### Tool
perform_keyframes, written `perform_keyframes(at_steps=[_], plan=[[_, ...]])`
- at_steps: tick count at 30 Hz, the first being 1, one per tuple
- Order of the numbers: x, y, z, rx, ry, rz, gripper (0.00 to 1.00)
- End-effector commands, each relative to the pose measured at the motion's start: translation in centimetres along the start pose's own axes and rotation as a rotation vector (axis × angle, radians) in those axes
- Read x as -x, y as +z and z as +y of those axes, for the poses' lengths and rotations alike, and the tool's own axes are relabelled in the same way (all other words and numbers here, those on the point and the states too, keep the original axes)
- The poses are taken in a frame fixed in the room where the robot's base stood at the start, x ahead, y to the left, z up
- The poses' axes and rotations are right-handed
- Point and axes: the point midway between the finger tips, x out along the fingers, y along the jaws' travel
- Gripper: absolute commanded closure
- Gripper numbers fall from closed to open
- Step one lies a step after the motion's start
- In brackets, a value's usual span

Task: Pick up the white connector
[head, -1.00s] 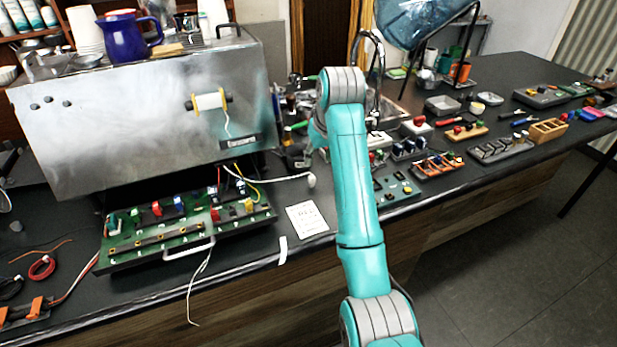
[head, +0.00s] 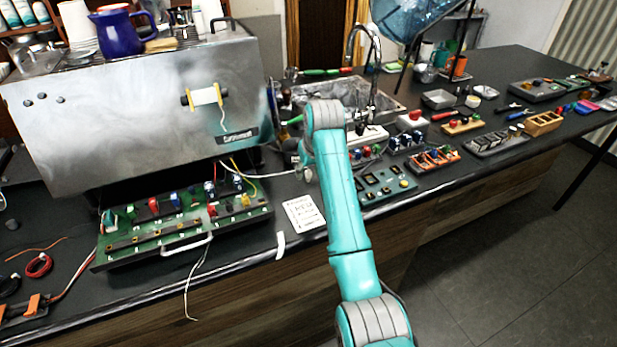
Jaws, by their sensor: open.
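A white connector (head: 308,174) at the end of a white cable (head: 268,176) lies near the right of the brewer, on the dark counter. The cable runs from the brewer's open lower section. My gripper (head: 297,158) is small in the head view, beside and partly behind my teal forearm, very close to the connector. It is open. Whether its fingers touch the connector or straddle it is hard to see.
The steel brewer (head: 130,115) stands at left above a pulled-out green circuit board (head: 170,232). A white printed card (head: 304,213) lies in front. A sink (head: 345,92), a green panel (head: 385,185) and several parts trays (head: 433,160) fill the counter to the right.

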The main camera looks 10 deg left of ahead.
Motion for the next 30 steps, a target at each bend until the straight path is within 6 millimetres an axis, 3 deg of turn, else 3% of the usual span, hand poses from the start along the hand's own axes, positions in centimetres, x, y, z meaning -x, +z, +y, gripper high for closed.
perform_keyframes(at_steps=[4, 9, 10, 22, 30], plan=[[0.0, 0.0, 0.0, 0.0, 0.0, 0.0, 0.54], [0.1, 0.0, 0.0, 0.0, 0.0, 0.0, 0.97], [0.1, 0.0, 0.0, 0.0, 0.0, 0.0, 1.0], [0.5, -0.2, 0.0, 0.0, 0.0, 0.002, 1.0], [4.5, -2.0, 0.0, 0.0, 0.001, 0.005, 1.0]])
